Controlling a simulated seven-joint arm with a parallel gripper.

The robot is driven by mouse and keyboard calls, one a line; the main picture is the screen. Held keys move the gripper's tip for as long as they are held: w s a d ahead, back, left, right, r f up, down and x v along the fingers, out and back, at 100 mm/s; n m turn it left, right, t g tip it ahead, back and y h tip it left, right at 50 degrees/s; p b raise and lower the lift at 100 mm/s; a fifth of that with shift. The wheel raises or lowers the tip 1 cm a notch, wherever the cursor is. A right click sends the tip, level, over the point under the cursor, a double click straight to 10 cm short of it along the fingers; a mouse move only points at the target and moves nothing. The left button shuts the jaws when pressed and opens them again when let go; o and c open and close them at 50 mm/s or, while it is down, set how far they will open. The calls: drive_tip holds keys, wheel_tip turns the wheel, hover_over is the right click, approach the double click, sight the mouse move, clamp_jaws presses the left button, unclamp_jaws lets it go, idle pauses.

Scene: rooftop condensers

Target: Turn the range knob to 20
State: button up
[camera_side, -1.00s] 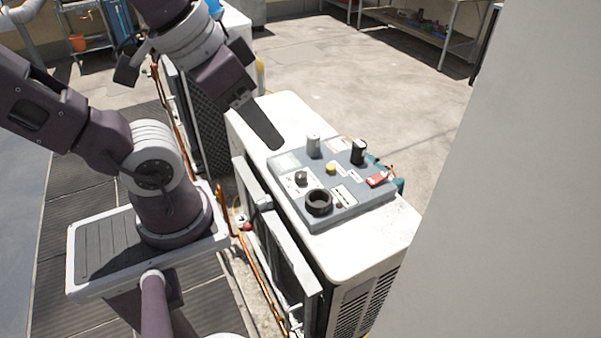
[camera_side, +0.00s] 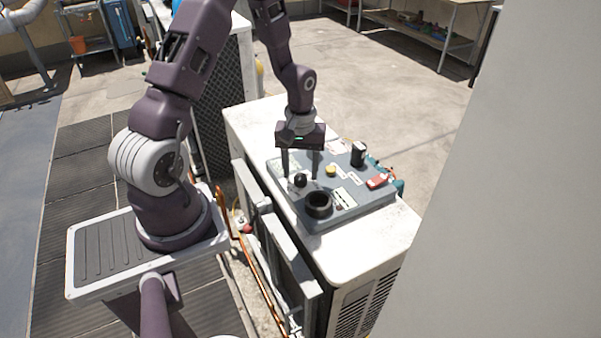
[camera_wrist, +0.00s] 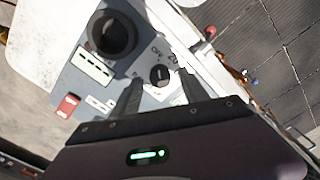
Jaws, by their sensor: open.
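A small black knob (camera_side: 300,180) sits on a grey control panel (camera_side: 350,208). It also shows in the wrist view (camera_wrist: 160,75), beside printed marks that look like OFF and 20; it appears to be the range knob. Which mark it points to is too small to tell. My gripper (camera_side: 301,174) points down over the panel with its fingers apart. In the wrist view my gripper (camera_wrist: 158,80) has one fingertip on each side of the small knob, with visible gaps. I cannot tell whether the tips reach down to the knob's height.
A large black round socket or ring (camera_side: 318,204) stands close in front of the small knob. A yellow button (camera_side: 331,170), a black upright knob (camera_side: 358,153) and a red switch (camera_side: 377,181) are farther right. The white cabinet top (camera_side: 370,250) around the panel is clear.

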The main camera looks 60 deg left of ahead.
drive_tip(key=shift+f, duration=0.7)
clamp_jaws()
drive_tip(key=shift+m, duration=0.3)
drive_tip(key=m, duration=0.4)
drive_tip(key=shift+m, duration=2.5)
unclamp_jaws()
